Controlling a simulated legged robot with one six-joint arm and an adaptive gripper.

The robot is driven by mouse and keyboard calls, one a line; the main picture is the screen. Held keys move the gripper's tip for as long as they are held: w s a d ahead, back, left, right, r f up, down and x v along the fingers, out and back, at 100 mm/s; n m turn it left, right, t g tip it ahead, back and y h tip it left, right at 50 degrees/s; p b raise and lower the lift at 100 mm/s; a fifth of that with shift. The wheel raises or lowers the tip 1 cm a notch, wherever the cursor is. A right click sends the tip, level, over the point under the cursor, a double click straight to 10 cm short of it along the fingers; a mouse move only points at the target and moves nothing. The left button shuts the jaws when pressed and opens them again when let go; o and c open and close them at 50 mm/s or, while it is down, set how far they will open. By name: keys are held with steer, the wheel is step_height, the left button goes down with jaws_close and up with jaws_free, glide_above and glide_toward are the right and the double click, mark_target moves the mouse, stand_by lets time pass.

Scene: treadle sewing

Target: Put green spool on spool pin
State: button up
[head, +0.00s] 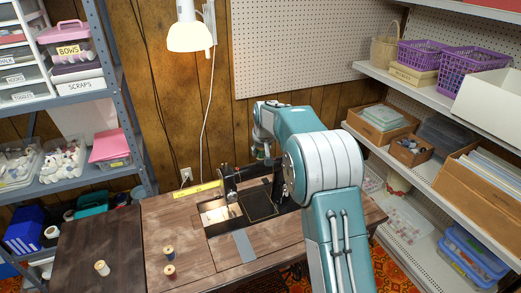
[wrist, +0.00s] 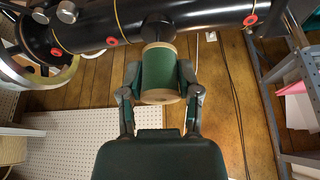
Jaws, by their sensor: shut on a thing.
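The green spool (wrist: 158,62), with pale wooden ends, is between the two fingers of my gripper (wrist: 160,78) in the wrist view. The fingers are shut on its sides. Its far end is close to the black sewing machine arm (wrist: 205,18); I cannot tell whether they touch. Red rings show on the machine, one left of the spool (wrist: 111,41) and one to the right (wrist: 250,20). I cannot make out which part is the spool pin. In the head view the sewing machine (head: 232,180) is partly hidden by my arm, and my gripper (head: 261,151) is small above its far side.
A lamp (head: 190,37) hangs behind, near a pegboard (head: 300,45).

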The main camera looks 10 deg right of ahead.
steer(key=shift+f, duration=0.95)
steer(key=o, duration=0.9)
steer(key=v, duration=1.1)
steer(key=shift+s+r, duration=0.2)
steer(key=shift+r, duration=0.15)
